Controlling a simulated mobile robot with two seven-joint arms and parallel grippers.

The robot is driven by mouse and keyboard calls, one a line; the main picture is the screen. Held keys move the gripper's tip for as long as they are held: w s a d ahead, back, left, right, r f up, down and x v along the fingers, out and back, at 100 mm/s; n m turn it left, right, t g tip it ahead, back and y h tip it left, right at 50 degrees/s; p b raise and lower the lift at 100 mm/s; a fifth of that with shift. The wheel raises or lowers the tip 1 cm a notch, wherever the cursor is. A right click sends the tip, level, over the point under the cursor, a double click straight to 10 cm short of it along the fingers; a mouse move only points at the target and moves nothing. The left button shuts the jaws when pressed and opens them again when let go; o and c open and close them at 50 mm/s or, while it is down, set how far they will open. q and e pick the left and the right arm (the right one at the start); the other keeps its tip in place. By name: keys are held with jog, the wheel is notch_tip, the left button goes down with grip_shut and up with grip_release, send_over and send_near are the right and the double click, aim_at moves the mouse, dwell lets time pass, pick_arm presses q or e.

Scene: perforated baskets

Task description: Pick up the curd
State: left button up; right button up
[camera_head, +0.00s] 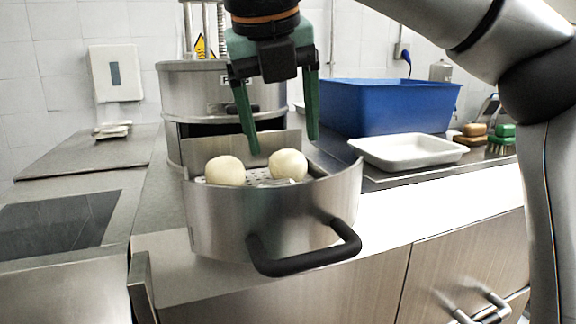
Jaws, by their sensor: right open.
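Two round cream-white balls of curd sit in a metal basket drawer (215,222) with a black handle. One curd ball (225,171) is at the left and the other curd ball (289,165) is to its right. They rest on a perforated metal floor (256,176). My right gripper (284,146) points down above the basket, with its green fingers spread wide and nothing between them. Its fingertips are near the height of the balls in the picture; I cannot tell their exact depth. My left gripper is not in view.
A steel cylindrical machine (212,85) stands behind the basket. A blue tub (388,103) and a white tray (409,151) stand on the counter to the right, with brushes (500,139) beyond. A dark panel (55,224) lies at the left.

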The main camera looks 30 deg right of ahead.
aim_at(284, 153)
jog(key=shift+w+x, duration=0.1)
jog(key=shift+x, duration=1.2)
jog(key=shift+w+x, duration=0.15)
jog(key=shift+x, duration=1.2)
jog(key=shift+d+r, duration=0.1)
jog(key=shift+r, duration=0.05)
jog(key=shift+c, duration=0.3)
jog(key=c, duration=1.1)
jog(key=shift+r, duration=0.15)
